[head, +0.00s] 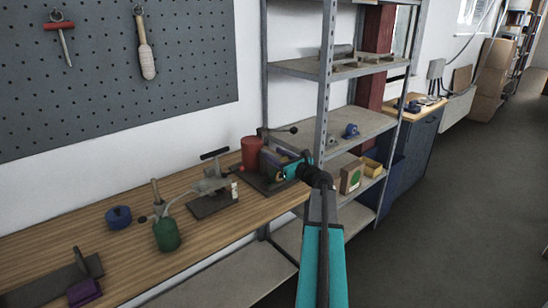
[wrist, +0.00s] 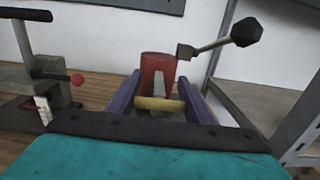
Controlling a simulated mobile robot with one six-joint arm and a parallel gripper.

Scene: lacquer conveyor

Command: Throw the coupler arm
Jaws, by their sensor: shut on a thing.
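My gripper (wrist: 160,106) has two purple fingers and a teal body; it also shows in the head view (head: 287,168), at the device at the bench's right end. The fingers stand on both sides of a pale yellow crossbar (wrist: 158,103) and are shut on it. A grey piece runs behind the bar; I take them as the coupler arm, though its joint is hidden. A grey lever with a black knob (wrist: 246,32) sticks up to the right, apart from my fingers; its knob shows in the head view (head: 293,129).
A red canister (head: 251,153) stands behind the device. A clamp with a black T-handle (head: 214,154) and a green can (head: 166,234) stand to the left on the wooden bench (head: 120,256). A metal shelf (head: 325,90) rises close on the right. Floor on the right is free.

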